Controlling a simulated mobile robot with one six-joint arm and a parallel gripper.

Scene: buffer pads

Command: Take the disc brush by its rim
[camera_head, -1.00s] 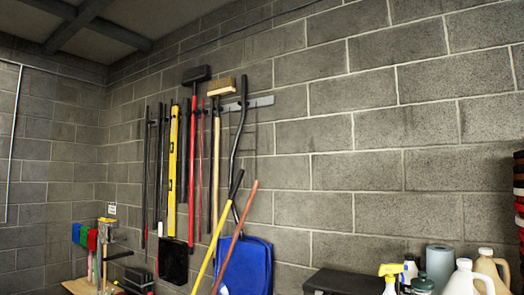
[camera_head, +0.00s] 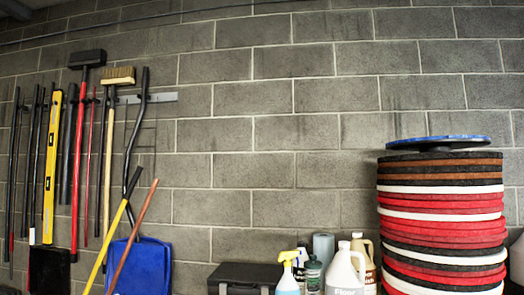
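A flat blue disc (camera_head: 440,141), which looks like the disc brush, lies on top of a tall stack of round pads (camera_head: 440,216) at the right. Its blue rim stands out a little above the black pad under it, with a dark narrower part between them. Its underside is mostly hidden. My gripper is not in view.
Left of the stack stand a white jug (camera_head: 345,272), a beige jug (camera_head: 362,255), a spray bottle (camera_head: 288,277), a grey roll (camera_head: 323,247) and a black case (camera_head: 246,276). Long-handled tools hang on the block wall (camera_head: 290,90) at the left. The space above the disc looks clear.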

